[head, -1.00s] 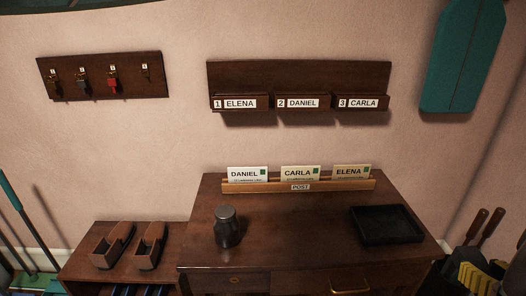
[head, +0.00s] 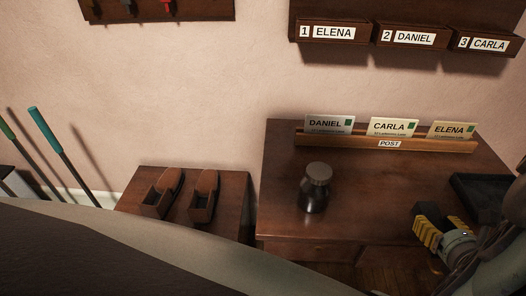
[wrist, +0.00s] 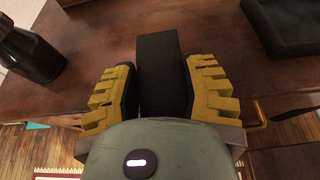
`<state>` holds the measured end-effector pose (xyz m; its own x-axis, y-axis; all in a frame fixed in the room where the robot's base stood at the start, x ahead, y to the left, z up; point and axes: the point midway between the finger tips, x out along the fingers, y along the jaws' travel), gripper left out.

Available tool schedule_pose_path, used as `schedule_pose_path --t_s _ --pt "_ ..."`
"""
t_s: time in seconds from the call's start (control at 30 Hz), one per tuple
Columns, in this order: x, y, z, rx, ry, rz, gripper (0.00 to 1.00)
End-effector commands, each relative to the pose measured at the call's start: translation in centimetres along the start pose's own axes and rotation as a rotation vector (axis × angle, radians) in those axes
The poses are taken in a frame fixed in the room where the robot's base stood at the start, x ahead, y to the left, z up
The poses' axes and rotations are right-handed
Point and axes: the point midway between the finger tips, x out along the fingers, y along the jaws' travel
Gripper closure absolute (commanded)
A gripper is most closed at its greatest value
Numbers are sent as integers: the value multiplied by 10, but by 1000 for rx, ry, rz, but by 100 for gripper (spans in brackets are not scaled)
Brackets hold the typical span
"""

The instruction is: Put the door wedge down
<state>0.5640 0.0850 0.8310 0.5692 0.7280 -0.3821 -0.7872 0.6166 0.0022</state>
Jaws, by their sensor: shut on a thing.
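The door wedge (wrist: 160,60) is a black block in the wrist view, held between the yellow ridged fingers of my gripper (wrist: 161,80). My gripper is shut on it. The wedge points away from the wrist, over the front part of the brown desk (wrist: 85,50). In the head view my gripper (head: 437,232) is at the lower right, over the front of the desk (head: 285,185). I cannot tell whether the wedge touches the desk.
A dark jar (head: 315,187) stands left of my gripper, and a black tray (head: 480,197) lies to its right. A post rack (head: 320,138) with name cards is at the back. A low shelf (head: 232,190) with shoes (head: 203,197) is left. The desk's middle is clear.

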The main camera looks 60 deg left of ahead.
Motion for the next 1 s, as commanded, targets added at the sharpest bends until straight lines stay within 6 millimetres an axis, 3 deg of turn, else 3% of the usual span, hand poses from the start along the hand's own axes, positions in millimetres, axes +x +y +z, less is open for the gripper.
schedule_pose_path --t_s 0.7,1.0 --pt "108 13 35 -6 -4 9 93" --pt "132 15 43 -4 -4 7 93"
